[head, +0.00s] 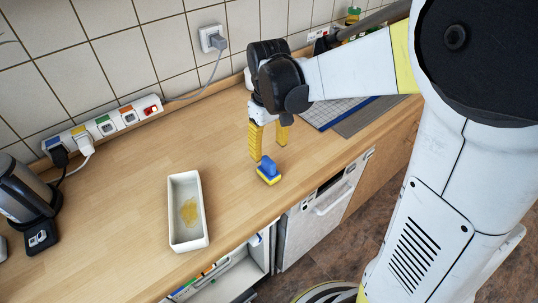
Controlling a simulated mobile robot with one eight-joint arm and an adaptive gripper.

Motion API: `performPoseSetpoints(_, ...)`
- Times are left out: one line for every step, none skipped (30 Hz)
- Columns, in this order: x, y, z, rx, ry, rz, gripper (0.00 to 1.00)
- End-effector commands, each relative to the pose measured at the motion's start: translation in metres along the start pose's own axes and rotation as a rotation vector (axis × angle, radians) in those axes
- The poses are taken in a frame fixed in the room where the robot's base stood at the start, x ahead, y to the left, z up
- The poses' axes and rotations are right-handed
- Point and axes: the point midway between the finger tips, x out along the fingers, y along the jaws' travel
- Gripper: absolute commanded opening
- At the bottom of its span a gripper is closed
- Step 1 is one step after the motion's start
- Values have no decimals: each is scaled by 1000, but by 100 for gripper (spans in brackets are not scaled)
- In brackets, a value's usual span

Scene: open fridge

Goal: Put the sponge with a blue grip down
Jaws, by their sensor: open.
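The sponge with a blue grip (269,171) rests on the wooden counter near its front edge, its blue handle up and its yellow part below. My gripper (270,150) is open, with its two yellow fingers pointing down just above and behind the sponge. The fingers look apart from each other; whether one touches the blue grip I cannot tell. No hidden part of the sponge matters much, as most of it shows.
A white rectangular dish (187,235) with a yellowish patch inside stands left of the sponge. A power strip (105,125) and a kettle (22,190) are at the left. A grey mat (365,116) lies to the right. The counter's middle (135,165) is clear.

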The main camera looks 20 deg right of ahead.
Motion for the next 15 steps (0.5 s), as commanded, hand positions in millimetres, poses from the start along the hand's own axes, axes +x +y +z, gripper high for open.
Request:
performPoseSetpoints(-9,0,0,0,0,0,59)
performPoseSetpoints(-12,0,0,0,0,0,59)
performPoseSetpoints(-14,0,0,0,0,0,59)
performPoseSetpoints(-17,0,1,1,2,1,59)
performPoseSetpoints(-19,-1,2,3,6,2,59)
performPoseSetpoints(-23,-1,4,8,16,5,59)
performPoseSetpoints(-26,-2,7,14,27,8,59)
performPoseSetpoints(-30,-3,10,21,42,13,59)
performPoseSetpoints(-37,-5,17,35,68,20,59)
performPoseSetpoints(-42,-7,22,48,92,27,59)
performPoseSetpoints(-47,-9,28,62,120,34,59)
performPoseSetpoints(-55,-12,38,83,160,44,59)
performPoseSetpoints(-60,-14,45,100,194,52,59)
performPoseSetpoints(-65,-17,52,118,228,59,59)
performPoseSetpoints(-70,-20,62,142,275,67,59)
